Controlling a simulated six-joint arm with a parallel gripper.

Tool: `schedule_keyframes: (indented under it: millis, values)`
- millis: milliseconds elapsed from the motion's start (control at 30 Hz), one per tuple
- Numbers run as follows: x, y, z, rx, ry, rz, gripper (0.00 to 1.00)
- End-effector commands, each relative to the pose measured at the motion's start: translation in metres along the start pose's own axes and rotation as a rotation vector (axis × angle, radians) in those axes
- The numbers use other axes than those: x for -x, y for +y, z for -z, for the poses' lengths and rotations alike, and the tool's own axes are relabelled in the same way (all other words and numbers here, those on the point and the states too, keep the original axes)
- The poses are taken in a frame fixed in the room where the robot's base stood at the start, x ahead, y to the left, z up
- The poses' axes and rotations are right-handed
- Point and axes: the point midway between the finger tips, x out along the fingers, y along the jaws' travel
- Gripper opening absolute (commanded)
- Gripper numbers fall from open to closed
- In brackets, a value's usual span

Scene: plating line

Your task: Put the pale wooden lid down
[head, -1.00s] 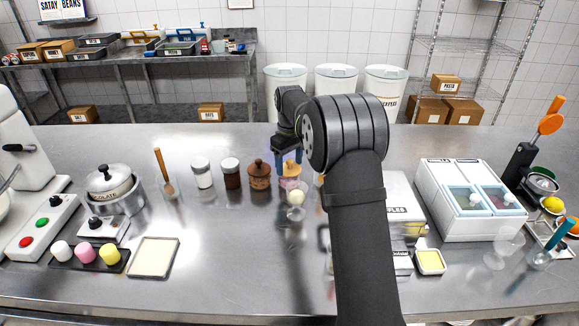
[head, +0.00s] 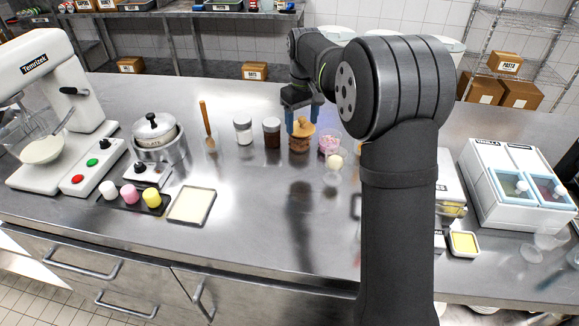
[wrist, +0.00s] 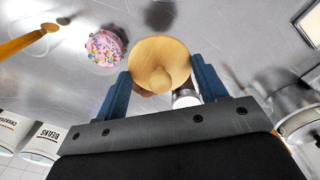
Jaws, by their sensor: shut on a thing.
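My gripper (head: 303,112) is shut on the pale wooden lid (head: 301,128), a round lid with a knob. The lid also shows between the fingers (wrist: 162,85) in the wrist view. In the head view the lid overlaps the top of a brown jar (head: 300,145); I cannot tell whether it touches the jar. The lid hides most of the brown thing behind it in the wrist view. A glass with pink sprinkles (head: 329,142) stands open just to the right; its sprinkled top (wrist: 104,47) shows left of the lid in the wrist view.
A dark jar (head: 272,133) and a white jar (head: 243,131) stand close on the left. A small glass with a pale ball (head: 334,163) stands in front of the sprinkles. The steel counter (head: 270,215) is clear in front of the jars. A white two-lid box (head: 490,190) stands right.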

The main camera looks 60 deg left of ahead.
Motion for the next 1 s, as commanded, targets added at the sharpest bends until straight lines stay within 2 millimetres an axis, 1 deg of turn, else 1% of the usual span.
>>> schedule_keyframes:
  millis: [33,100,200,300,367,500,600,833,1000]
  values:
    - [-0.005,-0.018,-0.002,0.005,-0.001,0.001,0.43]
    - [-0.011,-0.037,-0.005,0.004,-0.001,0.0,0.43]
    - [-0.018,-0.056,-0.009,0.002,0.0,0.0,0.43]
    - [-0.026,-0.066,-0.013,0.0,-0.001,0.0,0.43]
    - [-0.035,-0.068,-0.013,-0.001,-0.003,0.001,0.43]
    - [-0.062,-0.069,-0.014,-0.002,-0.003,0.001,0.43]
    - [-0.078,-0.069,-0.014,-0.002,-0.002,0.001,0.43]
    - [-0.096,-0.068,-0.013,-0.001,-0.002,0.001,0.43]
    - [-0.12,-0.068,-0.013,-0.001,-0.001,0.001,0.43]
